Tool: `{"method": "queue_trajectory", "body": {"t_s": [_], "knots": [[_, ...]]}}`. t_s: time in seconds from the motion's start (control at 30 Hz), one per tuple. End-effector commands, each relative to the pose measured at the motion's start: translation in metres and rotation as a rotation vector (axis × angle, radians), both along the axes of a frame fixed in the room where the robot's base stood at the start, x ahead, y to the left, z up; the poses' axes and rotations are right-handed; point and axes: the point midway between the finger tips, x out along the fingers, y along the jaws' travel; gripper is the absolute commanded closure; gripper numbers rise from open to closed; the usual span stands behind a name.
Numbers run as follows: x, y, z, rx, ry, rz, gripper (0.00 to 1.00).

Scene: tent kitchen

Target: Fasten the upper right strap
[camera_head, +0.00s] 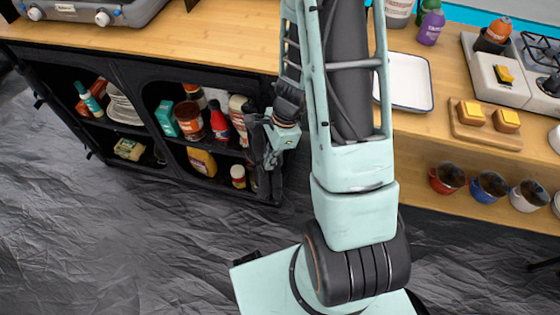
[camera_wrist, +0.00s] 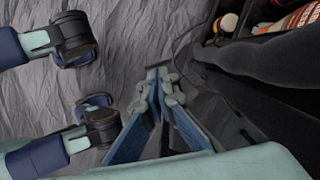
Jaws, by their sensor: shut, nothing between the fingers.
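The black fabric cabinet (camera_head: 150,68) stands under the wooden counter, with open shelves. My gripper (camera_head: 271,160) is at the cabinet's right front corner, with its fingers pointing down. In the wrist view my gripper (camera_wrist: 160,72) is shut with its fingertips together and nothing visible between them. Black fabric (camera_wrist: 265,55) of the cabinet lies to the right of the fingertips there. I cannot make out the upper right strap for certain; my arm and gripper cover that corner in the head view. Whether the fingers touch the fabric cannot be told.
The shelves hold bottles, jars and plates (camera_head: 123,108). The counter (camera_head: 205,42) carries a stove (camera_head: 95,10) at left and a white tray (camera_head: 408,82) at right. Several mugs (camera_head: 447,178) stand on a lower shelf at right. The grey floor (camera_head: 130,240) in front is clear.

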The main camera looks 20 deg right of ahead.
Motion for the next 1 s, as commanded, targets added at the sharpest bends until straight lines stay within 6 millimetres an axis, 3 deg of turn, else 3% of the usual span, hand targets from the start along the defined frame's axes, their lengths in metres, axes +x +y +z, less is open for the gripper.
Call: {"method": "queue_trajectory", "body": {"t_s": [0.43,1.0], "knots": [[0.035,0.031,0.001,0.001,0.001,-0.413,1.00],[0.068,0.041,0.000,0.000,0.001,-0.729,1.00]]}}
